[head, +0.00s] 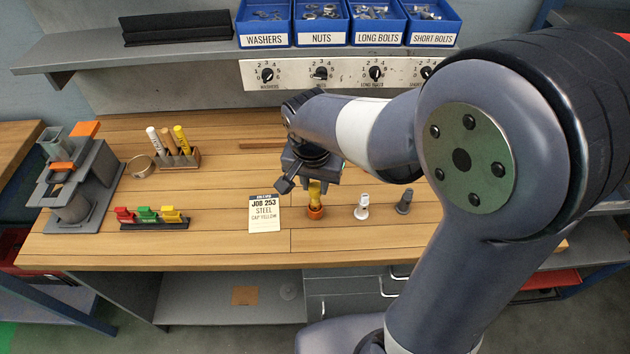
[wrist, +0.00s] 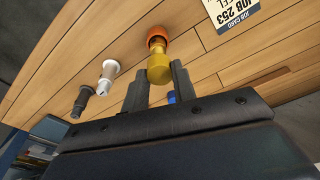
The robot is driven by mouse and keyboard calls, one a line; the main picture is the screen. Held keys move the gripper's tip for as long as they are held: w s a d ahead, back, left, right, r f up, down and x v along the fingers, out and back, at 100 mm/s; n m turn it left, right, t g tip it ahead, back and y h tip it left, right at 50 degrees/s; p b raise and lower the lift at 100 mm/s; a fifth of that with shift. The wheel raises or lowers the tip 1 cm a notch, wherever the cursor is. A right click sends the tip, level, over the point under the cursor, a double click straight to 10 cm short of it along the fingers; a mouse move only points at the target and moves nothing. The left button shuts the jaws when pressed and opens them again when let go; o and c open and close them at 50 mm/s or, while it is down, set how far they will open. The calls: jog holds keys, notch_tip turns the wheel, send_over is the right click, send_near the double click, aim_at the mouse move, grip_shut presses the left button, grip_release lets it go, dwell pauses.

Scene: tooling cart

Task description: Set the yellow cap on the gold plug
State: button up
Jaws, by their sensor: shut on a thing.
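The gold plug (head: 316,190) is upright between the fingers of my gripper (head: 312,178), over the middle of the bench. The wrist view shows the gold plug (wrist: 159,70) at the fingertips of my gripper (wrist: 160,82), which is shut on it. The plug's lower end meets an orange ring-like piece (head: 315,212); I cannot tell whether it stands in it or just above it. The yellow cap (head: 171,213) appears to be the bright yellow piece at the right end of a low dark rack, well left of my gripper.
A red piece (head: 125,215) and a green piece (head: 147,214) share the rack. A white plug (head: 362,207) and a dark grey plug (head: 404,201) stand to the right. A job card (head: 264,214) lies left of my gripper. A grey fixture (head: 88,180) stands far left.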

jog(key=shift+f, duration=0.2)
jog(key=shift+f+b, duration=0.2)
jog(key=shift+b, duration=0.15)
jog(key=shift+f, duration=0.15)
dwell(0.5)
jog(key=shift+f+b, duration=0.45)
jog(key=shift+b, duration=0.05)
dwell(0.5)
jog(key=o, duration=1.5)
